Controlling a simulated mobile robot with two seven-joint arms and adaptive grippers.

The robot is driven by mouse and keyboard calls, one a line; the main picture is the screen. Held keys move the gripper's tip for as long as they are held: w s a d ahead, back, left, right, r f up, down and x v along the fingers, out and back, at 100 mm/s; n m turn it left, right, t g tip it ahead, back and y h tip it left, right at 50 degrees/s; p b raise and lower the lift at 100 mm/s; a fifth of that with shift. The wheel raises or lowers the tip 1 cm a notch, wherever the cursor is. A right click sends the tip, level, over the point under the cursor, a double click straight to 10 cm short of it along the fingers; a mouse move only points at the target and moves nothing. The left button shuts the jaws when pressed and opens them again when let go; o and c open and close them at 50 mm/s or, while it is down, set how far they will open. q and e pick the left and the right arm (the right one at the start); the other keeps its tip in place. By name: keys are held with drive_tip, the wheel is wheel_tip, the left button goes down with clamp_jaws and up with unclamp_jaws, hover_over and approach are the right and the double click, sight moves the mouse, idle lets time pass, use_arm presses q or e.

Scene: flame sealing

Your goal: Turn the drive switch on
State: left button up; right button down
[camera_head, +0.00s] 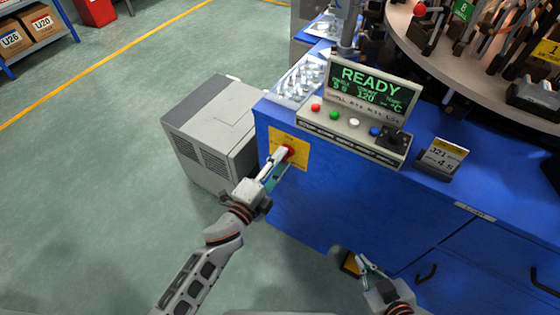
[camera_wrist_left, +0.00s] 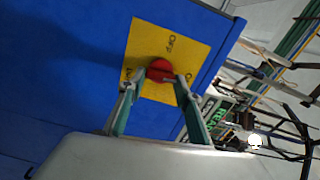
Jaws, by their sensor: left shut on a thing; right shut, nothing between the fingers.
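The red drive switch (camera_head: 289,151) sits on a yellow plate (camera_head: 276,135) on the blue cabinet's front. My left gripper (camera_head: 279,163) is at the switch and partly covers it. In the left wrist view the red knob (camera_wrist_left: 160,69) is between the tips of my left gripper (camera_wrist_left: 157,84), which is shut on it. The yellow plate (camera_wrist_left: 195,50) behind it carries dark lettering, including "OFF". The knob's exact angle is hard to tell. My right gripper (camera_head: 364,262) is shut and empty, low in front of the cabinet.
A control box with a green "READY" display (camera_head: 370,90) and coloured buttons stands on the blue cabinet (camera_head: 345,195). A grey unit (camera_head: 215,125) stands on the floor to its left. A round table with tooling (camera_head: 440,60) is at the upper right. Floor at the left is clear.

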use_arm(q)
drive_tip(key=shift+f+m, duration=0.1)
drive_tip(key=shift+m, duration=0.5)
drive_tip(key=o, duration=1.1)
drive_tip(key=v, duration=1.2)
